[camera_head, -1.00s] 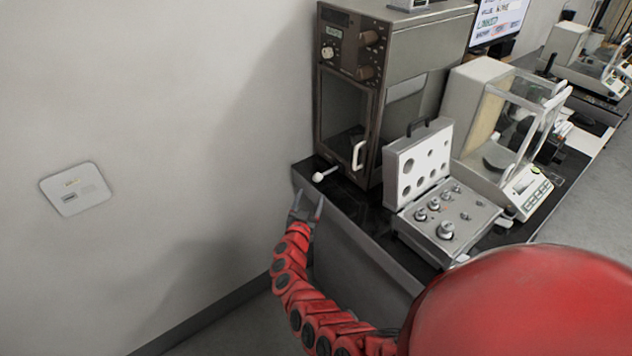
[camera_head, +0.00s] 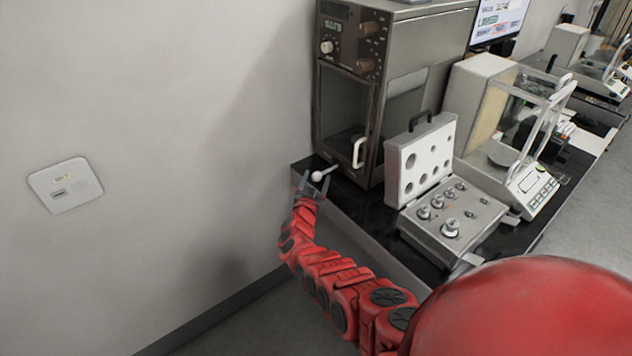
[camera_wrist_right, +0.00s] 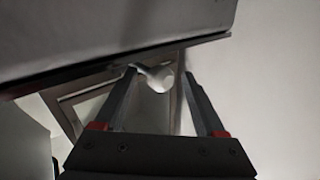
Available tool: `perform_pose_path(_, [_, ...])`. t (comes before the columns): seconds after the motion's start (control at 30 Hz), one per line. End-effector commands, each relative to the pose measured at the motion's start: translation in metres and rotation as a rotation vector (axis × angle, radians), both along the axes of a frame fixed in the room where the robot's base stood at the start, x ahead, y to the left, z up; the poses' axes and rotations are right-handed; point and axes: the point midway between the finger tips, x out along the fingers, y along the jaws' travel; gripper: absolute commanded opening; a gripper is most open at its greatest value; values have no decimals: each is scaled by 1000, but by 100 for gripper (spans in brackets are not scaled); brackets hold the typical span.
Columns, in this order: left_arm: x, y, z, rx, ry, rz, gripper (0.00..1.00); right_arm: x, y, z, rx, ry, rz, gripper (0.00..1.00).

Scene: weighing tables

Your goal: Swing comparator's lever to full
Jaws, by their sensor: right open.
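The comparator (camera_head: 345,95) is a tall grey-brown cabinet with knobs, a small display and a windowed front door, standing at the near left end of the black table. Its lever (camera_head: 323,174), a short arm with a white round knob, sticks out low at the front. My right gripper (camera_head: 315,178) is open at the lever, its fingers pointing to the cabinet. In the right wrist view the white lever (camera_wrist_right: 158,78) shows between the spread fingertips, with no clear grip on it. My left gripper is not in view.
An open case of weights (camera_head: 455,215) stands right of the comparator, and a glass-sided balance (camera_head: 500,130) is beyond it. The table's front edge (camera_head: 355,232) runs just below the lever. A plain wall with a white plate (camera_head: 65,185) is on the left.

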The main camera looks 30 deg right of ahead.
Motion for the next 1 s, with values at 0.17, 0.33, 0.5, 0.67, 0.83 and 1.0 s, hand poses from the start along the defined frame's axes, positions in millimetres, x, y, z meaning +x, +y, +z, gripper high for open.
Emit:
perform_pose_path(0.17, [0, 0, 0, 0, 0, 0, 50, 0, 0, 0, 0, 0, 0, 56])
perform_pose_path(0.33, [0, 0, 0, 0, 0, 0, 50, 0, 0, 0, -1, 1, 0, 25])
perform_pose_path(0.5, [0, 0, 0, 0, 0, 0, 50, 0, 0, 0, -1, 1, 0, 0])
perform_pose_path(0.67, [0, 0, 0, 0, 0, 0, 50, 0, 0, 0, -1, 0, 0, 0])
perform_pose_path(0.83, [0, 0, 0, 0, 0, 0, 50, 0, 0, 1, -1, 0, 1, 0])
perform_pose_path(1.0, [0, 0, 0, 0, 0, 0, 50, 0, 0, 1, -2, -1, 1, 0])
